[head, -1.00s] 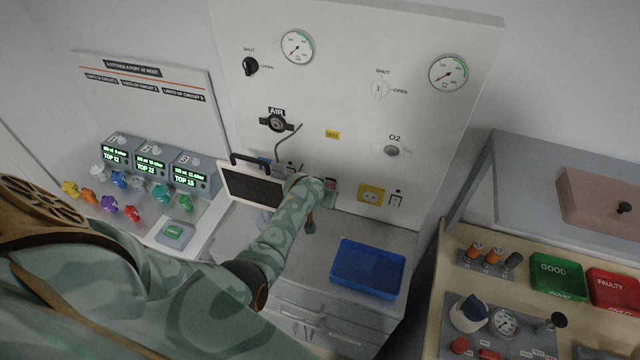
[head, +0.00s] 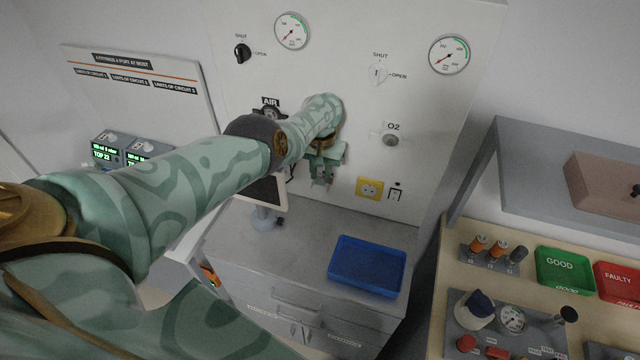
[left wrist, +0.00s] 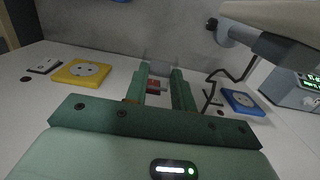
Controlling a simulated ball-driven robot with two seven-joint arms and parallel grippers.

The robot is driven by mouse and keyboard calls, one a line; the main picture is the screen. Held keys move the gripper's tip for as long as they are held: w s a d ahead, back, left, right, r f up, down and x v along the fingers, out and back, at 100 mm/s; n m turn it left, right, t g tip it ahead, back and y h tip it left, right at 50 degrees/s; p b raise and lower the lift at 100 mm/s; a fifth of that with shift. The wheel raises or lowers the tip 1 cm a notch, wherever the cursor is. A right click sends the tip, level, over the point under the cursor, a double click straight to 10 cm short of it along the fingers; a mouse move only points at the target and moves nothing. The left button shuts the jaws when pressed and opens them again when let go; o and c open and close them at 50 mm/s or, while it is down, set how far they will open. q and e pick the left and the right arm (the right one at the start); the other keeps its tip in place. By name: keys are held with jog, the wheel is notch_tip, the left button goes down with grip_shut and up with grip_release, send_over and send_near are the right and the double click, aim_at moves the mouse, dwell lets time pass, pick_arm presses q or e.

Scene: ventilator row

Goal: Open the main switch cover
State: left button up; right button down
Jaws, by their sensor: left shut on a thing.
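My left gripper (head: 322,176) is at the wall panel, left of the yellow socket (head: 369,188), with its fingers pointing down. In the left wrist view its two green fingers (left wrist: 161,76) are close together, shut on a small pale grey piece (left wrist: 158,70) at their tips, which seems to be the main switch cover. A small red part (left wrist: 153,87), likely the switch, shows between the fingers. The cover's outline and how far it is swung are hidden by the fingers. In the head view the gripper hides the switch. My right gripper is not in view.
A black-faced screen (head: 262,188) stands on the cabinet, partly behind my arm. A blue tray (head: 367,267) lies on the cabinet top, below and right of the gripper. A blue socket (left wrist: 243,102) is on the gripper's other side from the yellow one.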

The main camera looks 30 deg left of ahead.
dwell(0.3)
pick_arm(q)
jog(key=shift+w, duration=0.1)
jog(key=o, duration=1)
notch_tip(320, 180, up, 8)
jog(key=p, duration=0.5)
jog(key=shift+w+f, duration=0.25)
jog(key=shift+a, duration=0.1)
jog(key=shift+f, duration=0.1)
